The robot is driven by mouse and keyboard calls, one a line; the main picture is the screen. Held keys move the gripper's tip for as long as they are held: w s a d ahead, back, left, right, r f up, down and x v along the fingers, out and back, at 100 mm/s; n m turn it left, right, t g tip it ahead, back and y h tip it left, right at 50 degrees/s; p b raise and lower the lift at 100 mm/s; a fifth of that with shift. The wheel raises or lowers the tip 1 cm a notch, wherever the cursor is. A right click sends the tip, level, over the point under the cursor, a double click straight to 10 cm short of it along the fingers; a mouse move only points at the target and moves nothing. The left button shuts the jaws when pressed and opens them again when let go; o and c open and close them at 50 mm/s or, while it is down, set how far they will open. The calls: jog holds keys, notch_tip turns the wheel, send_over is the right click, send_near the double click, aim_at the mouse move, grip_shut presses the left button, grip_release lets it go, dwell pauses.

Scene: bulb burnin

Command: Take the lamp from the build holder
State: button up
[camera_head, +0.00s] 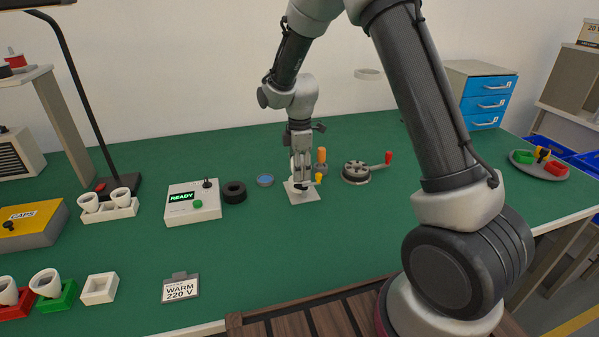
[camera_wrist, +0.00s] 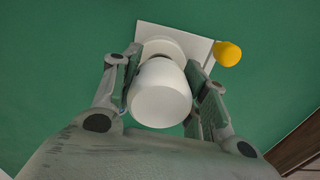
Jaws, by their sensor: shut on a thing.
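My gripper (camera_wrist: 162,98) points down in the middle of the green table, with one finger on each side of a white lamp (camera_wrist: 160,95). It is shut on the lamp. The lamp stands upright over the build holder, a white square plate (camera_wrist: 196,41) with a yellow knob (camera_wrist: 228,54) at its side. In the head view my gripper (camera_head: 301,165) hides most of the lamp, and the build holder (camera_head: 302,197) shows below it. Whether the lamp still touches the holder's seat is hidden.
A control box (camera_head: 193,203) reading READY and a black ring (camera_head: 234,192) stand to the left. A round metal fixture with a red-knobbed lever (camera_head: 356,172) is close on the right. A WARM 220 V card (camera_head: 180,288) lies in front. The table front centre is clear.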

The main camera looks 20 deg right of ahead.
notch_tip(320, 180, up, 14)
jog(key=shift+r, duration=0.25)
dwell(0.6)
